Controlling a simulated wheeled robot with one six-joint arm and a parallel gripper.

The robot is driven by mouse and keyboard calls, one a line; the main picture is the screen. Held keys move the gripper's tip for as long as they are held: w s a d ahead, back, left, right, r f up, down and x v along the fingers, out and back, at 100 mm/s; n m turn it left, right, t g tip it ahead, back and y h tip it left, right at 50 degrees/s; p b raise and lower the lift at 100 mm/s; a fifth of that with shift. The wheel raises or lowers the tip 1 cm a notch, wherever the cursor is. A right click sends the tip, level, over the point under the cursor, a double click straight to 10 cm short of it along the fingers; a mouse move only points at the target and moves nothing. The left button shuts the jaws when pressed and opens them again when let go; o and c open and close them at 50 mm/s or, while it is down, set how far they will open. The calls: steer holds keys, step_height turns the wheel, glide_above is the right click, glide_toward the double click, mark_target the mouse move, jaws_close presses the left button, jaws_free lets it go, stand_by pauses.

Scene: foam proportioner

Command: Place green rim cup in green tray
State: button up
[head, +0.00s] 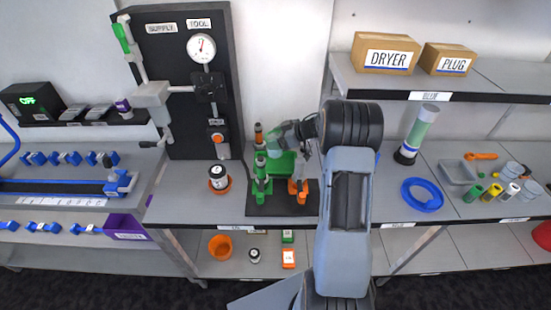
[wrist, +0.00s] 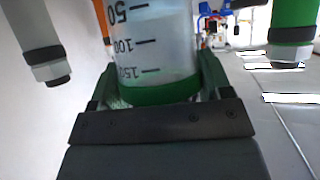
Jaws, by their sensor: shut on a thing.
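My gripper (wrist: 155,105) is shut on the green rim cup (wrist: 155,60), a clear cup with black graduations and a green band low in the wrist view. The jaws sit on both sides of the cup near that band. In the head view my gripper (head: 300,130) is over the dark stand at the middle of the bench, and the cup there is small and hard to make out. A green block-like part (head: 283,166) shows below it on the stand; I cannot tell whether it is the green tray.
The stand has green (head: 262,187) and orange (head: 298,190) uprights close to my gripper. A grey post (wrist: 45,45) and a green post (wrist: 292,30) flank the cup in the wrist view. A black gauge panel (head: 185,80) stands left; a blue ring (head: 422,207) lies right.

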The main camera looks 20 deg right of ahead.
mark_target(282, 150)
steer(key=shift+f, duration=3.2)
steer(key=shift+f, duration=0.1)
steer(key=o, duration=1)
steer(key=shift+c, duration=0.2)
